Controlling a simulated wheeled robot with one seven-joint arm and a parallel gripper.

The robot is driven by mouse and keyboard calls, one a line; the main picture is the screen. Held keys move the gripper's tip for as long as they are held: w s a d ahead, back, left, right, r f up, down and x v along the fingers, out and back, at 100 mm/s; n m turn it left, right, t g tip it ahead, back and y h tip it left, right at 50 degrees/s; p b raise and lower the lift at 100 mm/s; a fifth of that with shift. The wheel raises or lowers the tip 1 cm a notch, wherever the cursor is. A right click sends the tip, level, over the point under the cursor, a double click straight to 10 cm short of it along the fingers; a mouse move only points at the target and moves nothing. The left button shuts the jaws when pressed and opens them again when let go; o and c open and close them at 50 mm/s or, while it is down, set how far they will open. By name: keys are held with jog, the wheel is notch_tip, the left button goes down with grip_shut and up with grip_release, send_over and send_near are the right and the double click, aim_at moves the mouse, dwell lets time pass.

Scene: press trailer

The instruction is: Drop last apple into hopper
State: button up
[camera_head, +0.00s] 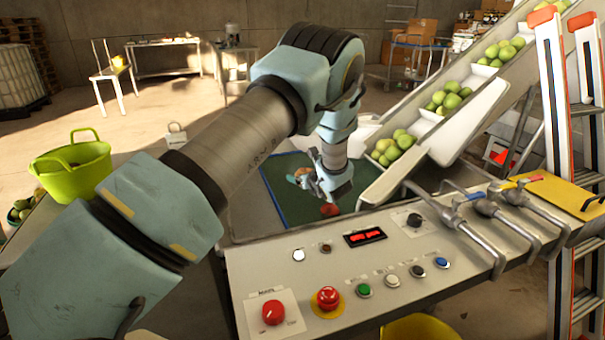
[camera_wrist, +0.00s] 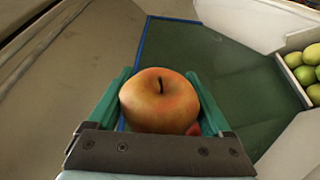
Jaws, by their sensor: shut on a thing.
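My gripper (camera_head: 322,186) is over the hopper (camera_head: 268,177), a bin with a dark green bottom and blue edging, behind the control panel. In the wrist view my gripper (camera_wrist: 163,112) is shut on a red and orange apple (camera_wrist: 160,97), with a teal finger on each side of it. The apple (camera_head: 303,175) shows small beside the fingers in the head view. The green hopper floor (camera_wrist: 215,65) lies below and beyond the apple. A small red thing (camera_head: 329,210) shows low in the hopper, too small to name.
A conveyor (camera_head: 425,150) with green apples (camera_head: 395,146) in its compartments slopes up to the right. The control panel (camera_head: 390,262) with buttons and metal levers is in front. A lime-green tub (camera_head: 75,165) stands left. A ladder (camera_head: 557,150) stands right.

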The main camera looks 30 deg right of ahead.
jog(key=shift+f+b, duration=0.4)
jog(key=shift+f, duration=0.9)
jog(key=o, duration=1.3)
jog(key=b+v, duration=0.2)
jog(key=v, duration=0.9)
jog(key=shift+w, duration=0.1)
jog(key=shift+a, duration=0.1)
